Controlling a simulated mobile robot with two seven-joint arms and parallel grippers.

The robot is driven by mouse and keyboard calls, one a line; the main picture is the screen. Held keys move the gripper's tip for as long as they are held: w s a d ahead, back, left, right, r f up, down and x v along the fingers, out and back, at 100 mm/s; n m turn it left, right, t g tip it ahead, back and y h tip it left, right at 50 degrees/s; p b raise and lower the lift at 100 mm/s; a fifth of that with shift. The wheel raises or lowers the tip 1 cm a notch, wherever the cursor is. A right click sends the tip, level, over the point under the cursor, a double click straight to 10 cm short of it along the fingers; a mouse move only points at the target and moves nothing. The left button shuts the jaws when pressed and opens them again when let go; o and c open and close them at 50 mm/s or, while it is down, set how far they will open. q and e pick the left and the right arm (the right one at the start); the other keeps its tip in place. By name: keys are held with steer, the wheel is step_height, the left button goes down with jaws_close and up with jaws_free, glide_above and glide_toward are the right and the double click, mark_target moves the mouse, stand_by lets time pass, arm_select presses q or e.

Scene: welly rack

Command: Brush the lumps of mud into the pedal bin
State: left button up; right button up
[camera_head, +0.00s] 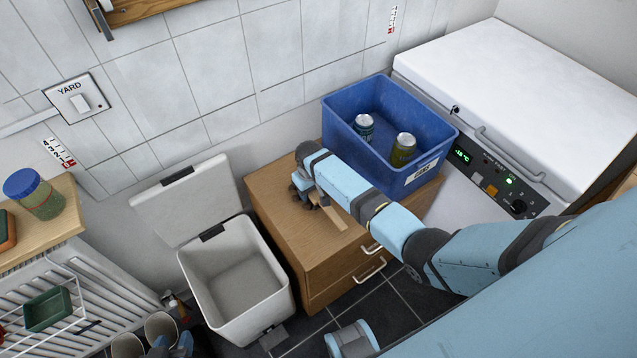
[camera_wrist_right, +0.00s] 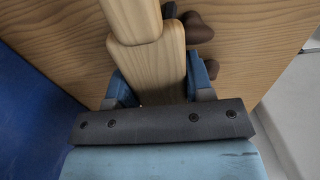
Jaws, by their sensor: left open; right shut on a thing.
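My right gripper (camera_head: 307,188) is over the wooden drawer cabinet (camera_head: 270,197). It is shut on the wooden brush (camera_head: 331,216), whose pale handle (camera_wrist_right: 160,70) runs between the blue fingers in the wrist view. The white pedal bin (camera_head: 248,308) stands on the floor left of the cabinet, lid (camera_head: 190,198) up, and looks empty.
A blue crate (camera_head: 361,155) with two cans stands on the cabinet's back right. A white chest freezer (camera_head: 520,75) is to the right. At left are a shelf with a blue-lidded jar (camera_head: 35,195) and a white rack (camera_head: 70,310).

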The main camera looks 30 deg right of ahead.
mark_target(287, 211)
steer(key=a, duration=0.2)
steer(key=s+a+p, duration=0.1)
steer(key=a, duration=0.5)
steer(key=shift+s+a+f+p, duration=0.15)
steer(key=shift+s+f+p, duration=0.05)
steer(key=shift+s+p, duration=0.2)
arm_select(q)
step_height(287, 211, up, 2)
steer(key=shift+d+r, duration=0.1)
arm_select(e)
steer(key=shift+a, duration=0.15)
arm_select(q)
steer(key=shift+w+r+p, duration=0.1)
steer(key=shift+r+p, duration=0.2)
steer(key=shift+p, duration=0.1)
arm_select(e)
steer(key=a, duration=0.9)
steer(key=shift+s+r, duration=0.25)
steer(key=shift+s, duration=0.05)
arm_select(q)
steer(key=shift+r, duration=0.1)
arm_select(e)
steer(key=shift+a, duration=0.1)
arm_select(q)
step_height(287, 211, up, 6)
steer(key=p, duration=0.7)
steer(key=shift+s+a, duration=0.25)
arm_select(e)
step_height(287, 211, up, 7)
